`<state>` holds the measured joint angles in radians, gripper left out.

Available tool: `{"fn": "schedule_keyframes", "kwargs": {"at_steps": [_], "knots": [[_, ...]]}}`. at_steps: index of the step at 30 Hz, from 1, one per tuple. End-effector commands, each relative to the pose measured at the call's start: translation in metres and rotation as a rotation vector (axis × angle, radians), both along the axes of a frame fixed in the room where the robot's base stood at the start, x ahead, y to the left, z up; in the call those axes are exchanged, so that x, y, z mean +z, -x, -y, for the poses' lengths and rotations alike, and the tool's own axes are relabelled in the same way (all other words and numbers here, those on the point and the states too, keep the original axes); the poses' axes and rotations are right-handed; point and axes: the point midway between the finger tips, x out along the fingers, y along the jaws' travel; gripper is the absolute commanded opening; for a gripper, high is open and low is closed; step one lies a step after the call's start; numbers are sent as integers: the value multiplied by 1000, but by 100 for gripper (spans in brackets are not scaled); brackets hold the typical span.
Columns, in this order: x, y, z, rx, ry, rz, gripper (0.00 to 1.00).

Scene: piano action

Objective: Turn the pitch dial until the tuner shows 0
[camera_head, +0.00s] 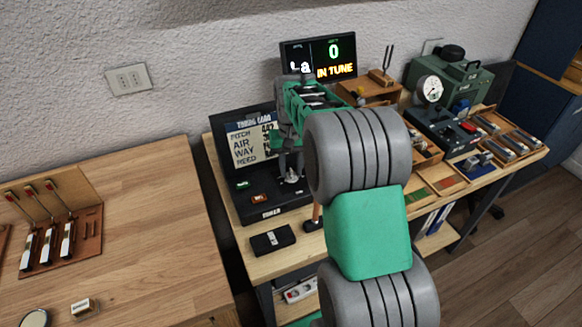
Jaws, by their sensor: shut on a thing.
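The tuner (334,53) stands at the back of the right-hand bench. Its screen shows a green 0, the note "La" partly covered, and "IN TUNE" in orange. My arm reaches across the middle of the view, and my gripper (290,172) points down over the black tuning board unit (266,203). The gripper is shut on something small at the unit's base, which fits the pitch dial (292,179). Only a little of the dial shows, and its marks cannot be read. The unit's upright panel lists PITCH, AIR, WAY and REED.
A black box (272,240) lies in front of the unit. A tuning fork on a wooden block (382,75), a green machine with a gauge (450,82) and several trays stand to the right. A separate wooden table (140,220) at left holds piano hammers.

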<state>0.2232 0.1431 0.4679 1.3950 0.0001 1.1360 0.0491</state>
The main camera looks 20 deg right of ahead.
Motion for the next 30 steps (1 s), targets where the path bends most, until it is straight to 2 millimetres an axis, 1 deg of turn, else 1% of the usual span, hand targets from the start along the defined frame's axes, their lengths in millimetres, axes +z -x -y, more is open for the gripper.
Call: {"fn": "schedule_keyframes", "kwargs": {"at_steps": [9, 20, 21, 28, 30], "knots": [[0, 0, 0, -76, -1, 1, 0], [0, 0, 0, -80, -1, 1, 0], [0, 0, 0, -80, -1, 1, 33], [0, 0, 0, -80, 0, 1, 52], [0, 0, 0, -80, 0, 1, 52]]}}
